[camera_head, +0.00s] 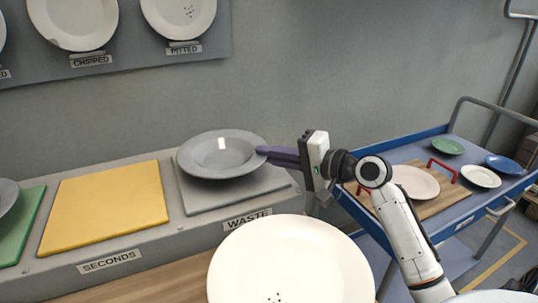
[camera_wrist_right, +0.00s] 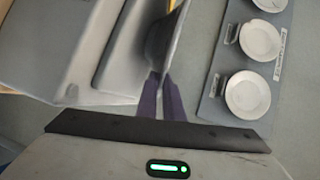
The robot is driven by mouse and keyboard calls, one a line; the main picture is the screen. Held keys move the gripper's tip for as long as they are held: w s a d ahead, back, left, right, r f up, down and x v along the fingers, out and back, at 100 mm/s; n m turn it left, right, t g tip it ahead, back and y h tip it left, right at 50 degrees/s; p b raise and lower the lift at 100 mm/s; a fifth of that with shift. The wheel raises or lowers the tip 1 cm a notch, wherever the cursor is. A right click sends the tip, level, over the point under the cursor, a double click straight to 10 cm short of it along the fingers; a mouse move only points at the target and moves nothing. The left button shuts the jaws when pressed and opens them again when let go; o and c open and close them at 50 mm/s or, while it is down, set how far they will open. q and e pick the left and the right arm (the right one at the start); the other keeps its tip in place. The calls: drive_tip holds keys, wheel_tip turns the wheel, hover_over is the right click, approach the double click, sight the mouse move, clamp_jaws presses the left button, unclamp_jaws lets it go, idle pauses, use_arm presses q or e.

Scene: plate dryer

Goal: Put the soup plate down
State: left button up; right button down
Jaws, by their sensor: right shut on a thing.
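The grey soup plate (camera_head: 218,157) is over the grey mat (camera_head: 200,201) behind the WASTE label (camera_head: 247,219). It looks about level; I cannot tell whether its base touches the mat. My right gripper (camera_head: 264,152), with dark purple fingers, comes from the right and is shut on the plate's right rim. In the right wrist view the plate (camera_wrist_right: 162,38) shows nearly edge-on, its rim between the fingers (camera_wrist_right: 161,85). My left gripper is in neither view.
A yellow mat (camera_head: 105,207) labelled SECONDS lies left of the grey mat. A large white plate (camera_head: 290,255) with dark specks is in the foreground. At right stands a blue cart (camera_head: 440,212) with several plates and a red-handled board. Sample plates hang on the wall panel (camera_head: 125,40).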

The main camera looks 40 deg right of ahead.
drive_tip(key=c, duration=1.8)
unclamp_jaws()
drive_tip(key=shift+c, duration=0.2)
drive_tip(key=b+v, duration=0.1)
drive_tip(key=v, duration=1.1)
